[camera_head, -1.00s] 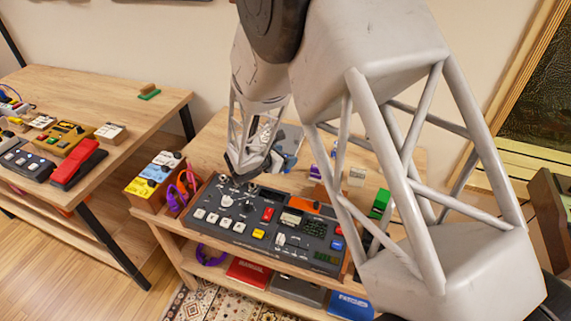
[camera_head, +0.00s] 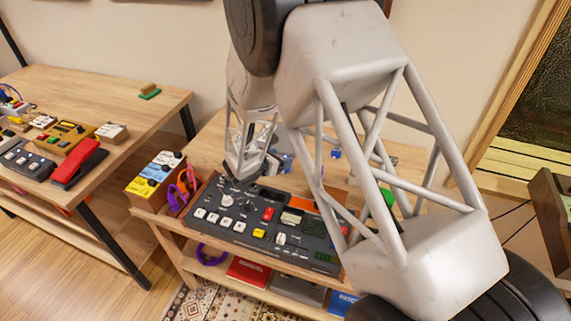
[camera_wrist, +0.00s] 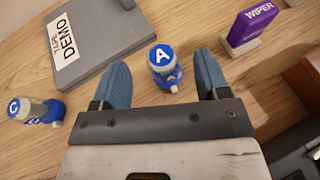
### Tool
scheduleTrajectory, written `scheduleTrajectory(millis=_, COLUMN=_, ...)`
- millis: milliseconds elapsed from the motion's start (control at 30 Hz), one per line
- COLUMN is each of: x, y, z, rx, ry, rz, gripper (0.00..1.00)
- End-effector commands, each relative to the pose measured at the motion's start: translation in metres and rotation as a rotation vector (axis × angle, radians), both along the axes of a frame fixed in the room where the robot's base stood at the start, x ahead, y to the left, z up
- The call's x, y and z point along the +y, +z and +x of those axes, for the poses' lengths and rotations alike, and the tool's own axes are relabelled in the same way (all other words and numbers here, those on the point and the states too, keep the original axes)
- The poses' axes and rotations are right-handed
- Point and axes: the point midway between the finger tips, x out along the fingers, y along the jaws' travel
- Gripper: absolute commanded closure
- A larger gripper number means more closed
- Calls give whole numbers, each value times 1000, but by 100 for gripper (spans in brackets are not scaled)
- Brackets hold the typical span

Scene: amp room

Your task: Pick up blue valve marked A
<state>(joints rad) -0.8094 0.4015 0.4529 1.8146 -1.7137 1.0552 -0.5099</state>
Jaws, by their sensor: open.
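The blue valve marked A (camera_wrist: 163,62) stands in the wrist view with its round blue cap and white letter A facing me. My gripper (camera_wrist: 161,66) is open, with one blue finger on each side of the valve. I see gaps between the valve and both fingers. In the head view my gripper (camera_head: 243,178) hangs over the back of the bench by the mixer, and I cannot make out valve A there.
A grey case labelled DEMO (camera_wrist: 95,45) lies left of valve A. A purple WIPER box (camera_wrist: 251,27) stands to its right. The black mixer console (camera_head: 262,226) fills the bench front, with a colourful pedal stack (camera_head: 155,178) and purple headphones (camera_head: 180,187) at its left.

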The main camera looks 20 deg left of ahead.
Motion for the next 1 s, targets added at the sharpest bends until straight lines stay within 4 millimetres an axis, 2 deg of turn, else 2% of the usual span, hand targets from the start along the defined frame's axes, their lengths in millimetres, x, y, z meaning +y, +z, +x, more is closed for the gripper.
scheduleTrajectory(millis=467, x=-2, y=-2, z=5, rx=0, ry=0, rz=0, gripper=32)
scheduleTrajectory(millis=833, x=-17, y=-16, z=38, rx=1, ry=0, rz=1, gripper=32)
scheduleTrajectory(millis=1000, x=-21, y=-19, z=46, rx=0, ry=1, rz=1, gripper=32)
